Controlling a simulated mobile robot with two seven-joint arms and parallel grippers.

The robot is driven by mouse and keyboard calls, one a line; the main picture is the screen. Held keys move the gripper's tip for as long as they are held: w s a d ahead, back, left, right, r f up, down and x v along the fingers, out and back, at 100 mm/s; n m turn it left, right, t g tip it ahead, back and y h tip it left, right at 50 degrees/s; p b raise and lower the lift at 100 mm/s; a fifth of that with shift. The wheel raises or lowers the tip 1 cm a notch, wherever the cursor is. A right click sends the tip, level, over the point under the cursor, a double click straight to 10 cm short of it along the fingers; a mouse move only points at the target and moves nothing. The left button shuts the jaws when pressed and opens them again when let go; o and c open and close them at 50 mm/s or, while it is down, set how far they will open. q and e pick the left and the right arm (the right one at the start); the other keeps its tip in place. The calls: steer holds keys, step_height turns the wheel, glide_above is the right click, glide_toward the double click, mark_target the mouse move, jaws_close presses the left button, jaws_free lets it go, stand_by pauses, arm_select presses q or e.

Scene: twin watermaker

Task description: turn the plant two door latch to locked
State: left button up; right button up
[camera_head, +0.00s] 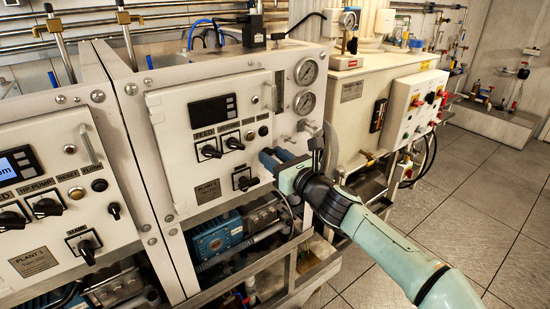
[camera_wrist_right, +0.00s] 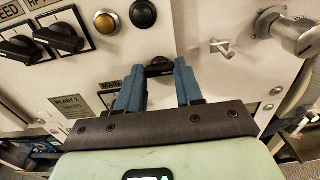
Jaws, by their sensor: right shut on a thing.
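The plant two door (camera_head: 185,125) is a pale panel with a display, knobs and buttons, in the middle of the head view. My right gripper (camera_head: 270,158) reaches its right edge from the right. In the right wrist view its two blue fingers close from either side on a small black latch (camera_wrist_right: 158,66), below the black button and right of the MAIN label. The fingers cover part of the latch, so its exact angle is hard to tell. In the head view the gripper hides it. My left gripper is not in view.
The plant one panel (camera_head: 45,190) with its own black latch (camera_head: 114,210) is at left. A metal hook (camera_wrist_right: 222,47) and a pipe fitting (camera_wrist_right: 300,35) project right of the latch. Pressure gauges (camera_head: 305,71) sit above. Open tiled floor (camera_head: 480,200) lies at right.

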steer(key=shift+n, duration=0.4)
steer(key=n+b, duration=0.2)
steer(key=n, duration=0.2)
steer(key=shift+n, duration=0.3)
steer(key=n, duration=0.2)
steer(key=shift+n+b, duration=0.4)
steer(key=n+b, duration=0.1)
steer(key=n, duration=0.4)
steer(key=shift+b, duration=0.3)
steer(key=shift+n+b, duration=0.6)
steer(key=shift+n, duration=1.8)
steer(key=o, duration=1)
steer(key=shift+o, duration=0.2)
